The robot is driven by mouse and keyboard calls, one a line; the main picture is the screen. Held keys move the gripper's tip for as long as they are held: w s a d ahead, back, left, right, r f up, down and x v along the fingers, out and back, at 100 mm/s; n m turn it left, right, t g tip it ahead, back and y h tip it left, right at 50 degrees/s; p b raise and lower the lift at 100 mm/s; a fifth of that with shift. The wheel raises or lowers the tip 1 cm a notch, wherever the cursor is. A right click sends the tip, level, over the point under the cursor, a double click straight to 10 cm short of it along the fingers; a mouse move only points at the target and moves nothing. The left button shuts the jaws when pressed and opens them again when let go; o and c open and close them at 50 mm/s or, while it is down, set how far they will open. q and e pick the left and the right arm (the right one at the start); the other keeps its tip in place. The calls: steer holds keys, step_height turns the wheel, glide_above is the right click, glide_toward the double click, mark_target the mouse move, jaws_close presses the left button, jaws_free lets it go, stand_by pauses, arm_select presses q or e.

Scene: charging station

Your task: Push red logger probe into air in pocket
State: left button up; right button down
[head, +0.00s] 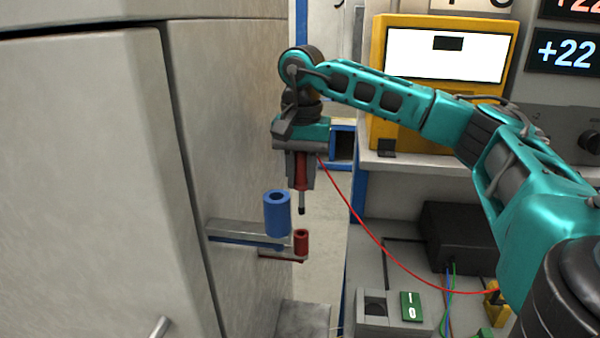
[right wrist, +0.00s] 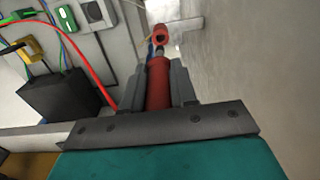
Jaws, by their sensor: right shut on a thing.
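My right gripper (head: 301,180) is shut on the red logger probe (head: 301,169), which points down with its dark tip below the fingers. In the right wrist view the red probe (right wrist: 158,84) sits between the two grey fingers. A small red pocket (head: 301,242) with an open top stands on a bracket on the cabinet side, below the probe tip and apart from it in the head view. It also shows in the right wrist view (right wrist: 161,34), beyond the tip. A red cable (head: 372,234) runs from the probe to the bench. My left gripper is not in view.
A larger blue pocket (head: 277,215) stands on its own bracket just left of the red one. The pale cabinet (head: 90,180) fills the left. A yellow device (head: 382,110) stands on the shelf, and a black box (head: 458,235) sits on the bench at right.

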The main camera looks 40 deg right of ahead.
mark_target(301, 213)
steer(key=shift+f+b, duration=1)
steer(key=shift+f, duration=0.65)
steer(key=shift+f+b, duration=0.8)
steer(key=shift+f, duration=0.55)
steer(key=shift+f+b, duration=0.85)
steer(key=shift+f, duration=0.7)
steer(key=c, duration=0.8)
jaws_free()
